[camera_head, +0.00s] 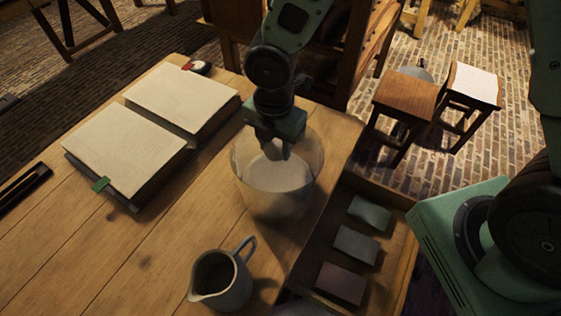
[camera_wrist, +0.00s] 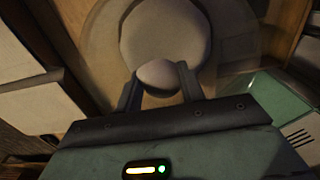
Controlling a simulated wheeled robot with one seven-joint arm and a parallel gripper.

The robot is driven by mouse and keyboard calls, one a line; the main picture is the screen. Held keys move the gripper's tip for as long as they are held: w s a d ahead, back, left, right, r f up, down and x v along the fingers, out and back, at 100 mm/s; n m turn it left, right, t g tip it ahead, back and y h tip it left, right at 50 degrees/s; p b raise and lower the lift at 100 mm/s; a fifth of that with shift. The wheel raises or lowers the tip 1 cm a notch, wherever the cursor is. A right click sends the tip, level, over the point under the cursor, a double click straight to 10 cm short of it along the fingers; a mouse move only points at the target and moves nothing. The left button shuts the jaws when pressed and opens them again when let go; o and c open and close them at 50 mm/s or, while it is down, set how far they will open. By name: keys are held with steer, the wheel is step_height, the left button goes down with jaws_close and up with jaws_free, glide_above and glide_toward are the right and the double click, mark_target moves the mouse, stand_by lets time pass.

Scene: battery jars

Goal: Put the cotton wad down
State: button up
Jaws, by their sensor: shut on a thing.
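A pale, rounded cotton wad (camera_wrist: 160,76) is between the two fingers of my gripper (camera_wrist: 160,84) in the wrist view. My gripper (camera_head: 275,150) is shut on it. In the head view the fingers reach down into the mouth of a clear glass jar (camera_head: 250,198) on the table. The jar has a pale round surface (camera_head: 272,176) inside, also seen beyond the wad in the wrist view (camera_wrist: 165,30). The wad is mostly hidden by the fingers in the head view. I cannot tell whether it touches the pale surface.
A grey jug (camera_head: 222,280) stands in front of the jar. An open drawer (camera_head: 392,245) with three coloured plates is at the right.

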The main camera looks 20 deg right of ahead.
mark_target(275, 170)
steer(key=shift+f, duration=3.1)
steer(key=shift+f+b, duration=0.1)
steer(key=shift+b, duration=0.2)
steer(key=shift+f, duration=0.15)
steer(key=o, duration=0.9)
